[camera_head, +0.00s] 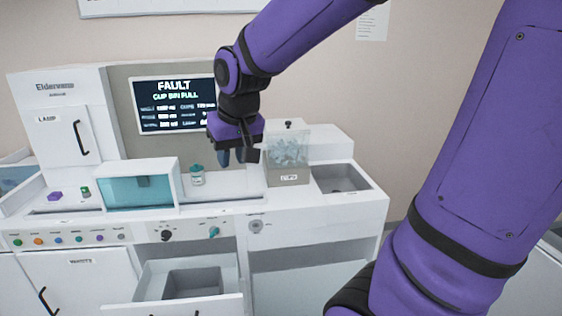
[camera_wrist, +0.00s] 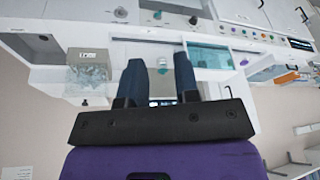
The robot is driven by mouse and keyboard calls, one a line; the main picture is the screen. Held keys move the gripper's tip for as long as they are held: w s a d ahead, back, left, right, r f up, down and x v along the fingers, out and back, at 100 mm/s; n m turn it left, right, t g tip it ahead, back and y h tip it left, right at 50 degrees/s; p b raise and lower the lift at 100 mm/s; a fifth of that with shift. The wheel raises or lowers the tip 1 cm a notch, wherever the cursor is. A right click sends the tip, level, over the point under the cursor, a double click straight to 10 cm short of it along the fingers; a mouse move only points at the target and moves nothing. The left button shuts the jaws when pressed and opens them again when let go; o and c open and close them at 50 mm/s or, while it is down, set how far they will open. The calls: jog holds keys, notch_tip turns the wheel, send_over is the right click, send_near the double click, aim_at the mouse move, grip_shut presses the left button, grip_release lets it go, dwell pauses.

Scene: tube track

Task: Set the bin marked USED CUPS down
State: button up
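No marking that I can read as USED CUPS shows. A clear-sided box with a grey lower part and small label (camera_head: 288,155) stands on the counter, filled with pale pieces; it also shows in the wrist view (camera_wrist: 88,72). Its label is too small to read surely. My gripper (camera_head: 236,158) is above the counter just left of this box, apart from it. In the wrist view my gripper (camera_wrist: 160,75) has its two dark fingers apart with nothing held between them. A grey open box shape (camera_head: 190,284) sits in the pulled-out drawer below.
The screen (camera_head: 174,105) reads FAULT, CUP BIN FULL. A small white and teal cup (camera_head: 197,175) stands left of my gripper. A sink (camera_head: 342,180) lies right of the box. The white drawer (camera_head: 186,305) juts out in front. A teal-windowed case (camera_head: 138,188) stands left.

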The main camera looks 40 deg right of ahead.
jog(key=s+r+n+t, duration=0.1)
jog(key=s+r+n, duration=0.1)
jog(key=s, duration=1.3)
jog(key=shift+s+a+r, duration=0.15)
jog(key=shift+a+r, duration=0.2)
jog(key=shift+r, duration=0.5)
